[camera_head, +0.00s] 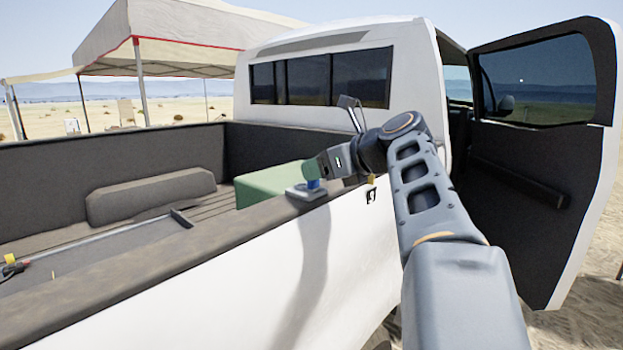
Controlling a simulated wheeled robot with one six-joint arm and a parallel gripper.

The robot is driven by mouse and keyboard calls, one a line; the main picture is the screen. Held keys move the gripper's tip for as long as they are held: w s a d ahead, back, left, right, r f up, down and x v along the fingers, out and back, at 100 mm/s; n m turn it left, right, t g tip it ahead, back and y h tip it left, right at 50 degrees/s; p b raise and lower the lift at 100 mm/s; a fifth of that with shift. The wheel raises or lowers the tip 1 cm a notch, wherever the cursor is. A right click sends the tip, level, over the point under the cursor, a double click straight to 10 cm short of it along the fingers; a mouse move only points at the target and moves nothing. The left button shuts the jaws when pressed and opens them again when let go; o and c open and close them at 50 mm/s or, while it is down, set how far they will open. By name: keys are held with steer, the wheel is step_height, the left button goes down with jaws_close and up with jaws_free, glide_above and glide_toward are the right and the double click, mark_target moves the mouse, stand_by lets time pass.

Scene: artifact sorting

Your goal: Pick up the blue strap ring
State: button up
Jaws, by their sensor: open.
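A small blue piece (313,184), which looks like the blue strap ring, stands on a pale grey plate (303,193) on the truck bed's near side rail. My gripper (312,174) is open at the blue piece, with its tips right at it. The gripper and the small scale hide much of the ring. I cannot tell whether the fingers are around it or just above it.
The white pickup's bed wall (340,240) runs below the gripper. A green box (268,187) and a grey wheel-arch hump (150,195) are in the bed. A long bar (110,240) lies at left. The open truck door (540,170) stands right of my arm.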

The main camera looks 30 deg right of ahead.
steer(key=shift+p+x, duration=0.8)
steer(key=shift+x, duration=1.85)
steer(key=shift+d+f, duration=0.1)
steer(key=shift+f, duration=0.05)
steer(key=c, duration=1)
